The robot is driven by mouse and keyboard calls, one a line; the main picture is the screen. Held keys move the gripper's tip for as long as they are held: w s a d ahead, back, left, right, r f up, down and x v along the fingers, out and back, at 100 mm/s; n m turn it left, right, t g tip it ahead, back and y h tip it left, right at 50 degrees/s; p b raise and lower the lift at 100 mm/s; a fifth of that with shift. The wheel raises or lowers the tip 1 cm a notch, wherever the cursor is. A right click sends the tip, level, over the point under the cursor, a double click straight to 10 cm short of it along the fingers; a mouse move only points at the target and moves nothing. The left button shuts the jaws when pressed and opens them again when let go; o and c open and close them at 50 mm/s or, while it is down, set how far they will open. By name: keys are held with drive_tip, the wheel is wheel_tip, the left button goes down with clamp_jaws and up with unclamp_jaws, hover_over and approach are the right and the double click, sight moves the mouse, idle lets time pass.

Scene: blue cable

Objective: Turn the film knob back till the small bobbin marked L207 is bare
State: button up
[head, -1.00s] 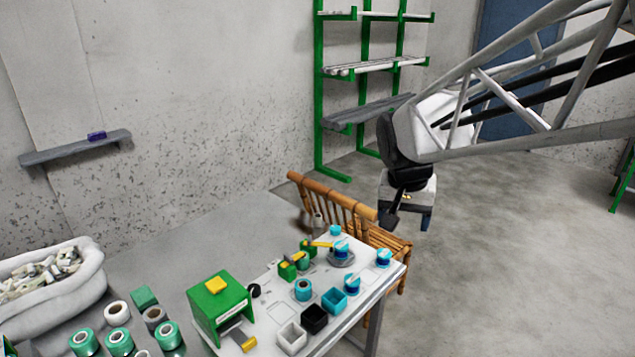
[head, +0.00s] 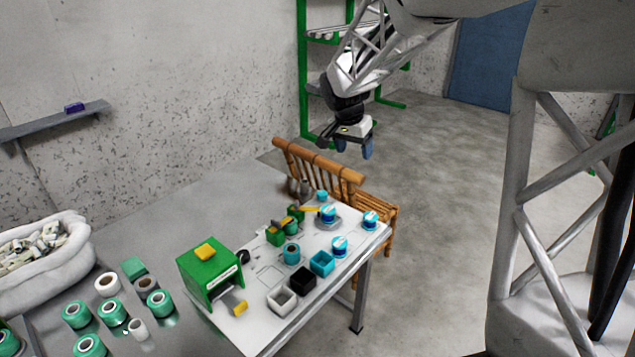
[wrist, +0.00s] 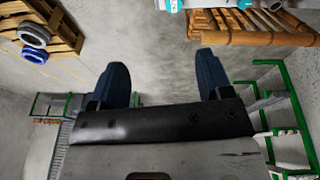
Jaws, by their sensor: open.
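My gripper (head: 354,150) is open and empty, in the air beyond the far end of the white-topped table (head: 262,337). Its two dark blue fingers also show apart in the wrist view (wrist: 160,65). On the table is a green box (head: 208,272) with a black round knob (head: 243,257) at its side. Farther along stand small green blocks (head: 276,235) with yellow parts, and blue-and-white bobbins (head: 328,214), (head: 340,247), (head: 370,220). No L207 mark is readable, and I cannot tell which knob is the film knob.
A bamboo chair (head: 318,165) stands at the table's far side, below my gripper. White (head: 282,299), black (head: 303,281) and teal (head: 322,263) bins line the front edge. Green spools (head: 114,312) and a white basket (head: 40,262) are at left.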

drive_tip(key=w+a+f+m, duration=0.2)
drive_tip(key=w+f, duration=0.4)
drive_tip(key=w, duration=0.2)
drive_tip(key=w+a+f+m, duration=0.1)
drive_tip(key=w+f, duration=0.4)
drive_tip(key=w, duration=0.3)
drive_tip(key=m+h, duration=0.2)
drive_tip(key=m, duration=0.1)
approach(322, 193)
drive_tip(key=shift+x, duration=0.95)
drive_tip(key=shift+w+d, duration=0.1)
drive_tip(key=shift+w, duration=0.1)
drive_tip(key=shift+x, duration=3.85)
drive_tip(key=c, duration=0.9)
